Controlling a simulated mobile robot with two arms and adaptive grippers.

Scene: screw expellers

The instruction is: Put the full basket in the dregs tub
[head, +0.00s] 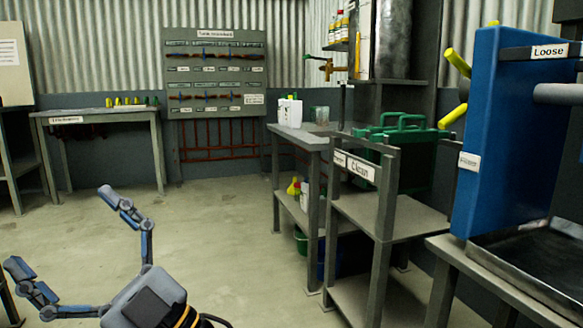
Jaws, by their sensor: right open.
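My right gripper (58,228) is at the lower left in the head view, with its fingers spread wide and nothing between them. It is over the open floor, well apart from the furniture. Green baskets with handles (405,130) show at the rack labelled "Clean" (361,172), right of the middle. Rack parts hide some of them, and I cannot tell whether any is full. I cannot make out a tub labelled for dregs. My left gripper is not in view.
A blue machine (490,130) labelled "Loose" with yellow handles stands at the right, above a dark metal tray (545,265). A green bucket (301,241) is under the middle table. A bench (95,115) stands at the back left. The concrete floor (225,235) is clear.

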